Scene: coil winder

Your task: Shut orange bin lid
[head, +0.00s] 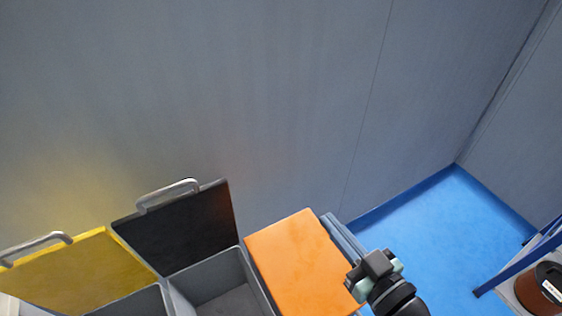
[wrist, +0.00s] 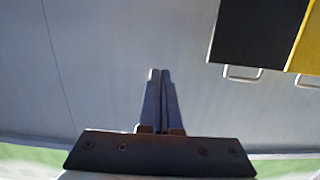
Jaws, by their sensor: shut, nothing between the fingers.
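The orange bin lid (head: 303,262) is at the bottom middle of the head view. It looks lowered over its bin, with no open interior showing beneath it. Its near edge is cut off by the frame, so I cannot tell whether it is fully seated. My gripper (head: 372,268) is at the lid's right edge; I cannot tell whether it touches the lid. In the wrist view my gripper (wrist: 160,76) has its two dark fingers together with nothing between them. The orange lid is not seen in the wrist view.
Left of it, a black lid (head: 180,228) and a yellow lid (head: 85,275) stand raised on open grey bins, with metal handles up. A grey wall (head: 290,100) is behind. Blue floor (head: 440,235) is clear at right, near a shelf with a copper-brown spool (head: 541,290).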

